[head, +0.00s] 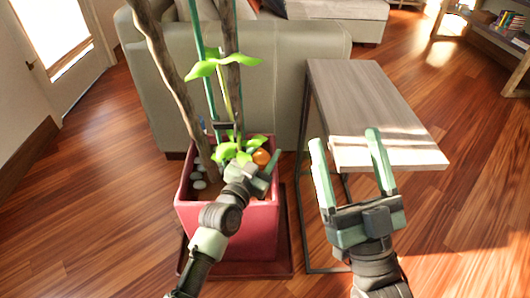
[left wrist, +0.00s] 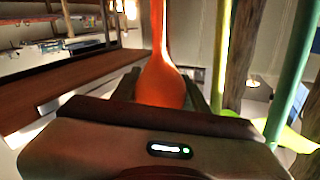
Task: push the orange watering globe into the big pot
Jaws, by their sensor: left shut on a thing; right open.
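The big pot (head: 232,222) is a square red planter holding plant stems, green leaves and pale stones. The orange watering globe (head: 261,157) shows as a small orange patch over the pot, among the leaves. In the left wrist view its orange bulb and narrow neck (left wrist: 163,82) stand upright between my fingers. My left gripper (head: 262,169) is over the pot and shut on the globe. The globe's lower end is hidden, so I cannot tell whether it touches the soil. My right gripper (head: 345,138) is open and empty, right of the pot, in front of the side table.
Thick brown stems (head: 166,58) and a green stake (head: 208,75) rise from the pot beside my left gripper. A wooden-topped side table (head: 365,100) stands to the right. A grey sofa (head: 270,75) is behind. Open wooden floor (head: 105,210) lies to the left.

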